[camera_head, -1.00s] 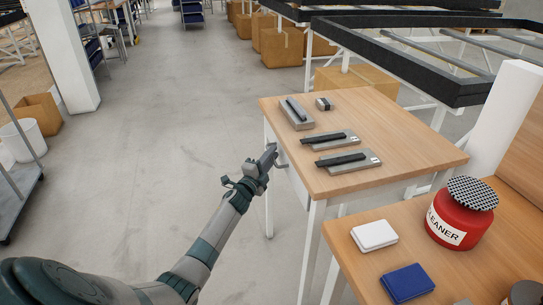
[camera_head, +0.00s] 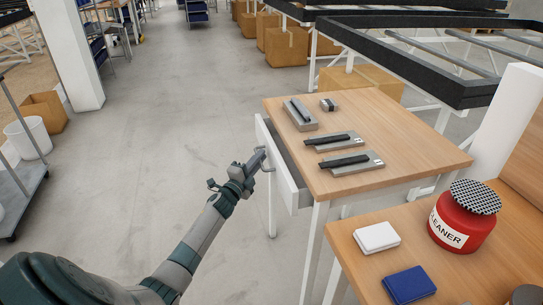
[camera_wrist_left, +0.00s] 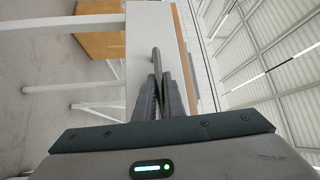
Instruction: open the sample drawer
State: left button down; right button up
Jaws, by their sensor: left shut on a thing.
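The sample drawer (camera_head: 286,184) is a white drawer under the wooden table's left side. It stands partly open, with a dark gap between its front and the tabletop. My left gripper (camera_head: 262,154) is shut on the drawer's grey handle (camera_head: 269,167). In the left wrist view the two fingers (camera_wrist_left: 161,82) close around the handle (camera_wrist_left: 155,57), in front of the white drawer front (camera_wrist_left: 138,38). The drawer's inside is mostly hidden. My right gripper is not in view.
The wooden table (camera_head: 400,130) carries several grey blocks with dark bars. A nearer bench holds a red cleaner tub (camera_head: 462,222), a white box (camera_head: 376,237) and a blue box (camera_head: 408,284). The floor (camera_head: 165,130) left of the drawer is clear.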

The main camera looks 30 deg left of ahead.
pick_arm(q)
jog(key=s+a, duration=1.4)
jog(key=s, duration=0.3)
jog(key=shift+a, duration=0.35)
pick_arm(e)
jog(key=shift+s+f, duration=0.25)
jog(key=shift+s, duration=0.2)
pick_arm(q)
jog(key=shift+s, duration=0.1)
jog(key=c, duration=2.1)
grip_release()
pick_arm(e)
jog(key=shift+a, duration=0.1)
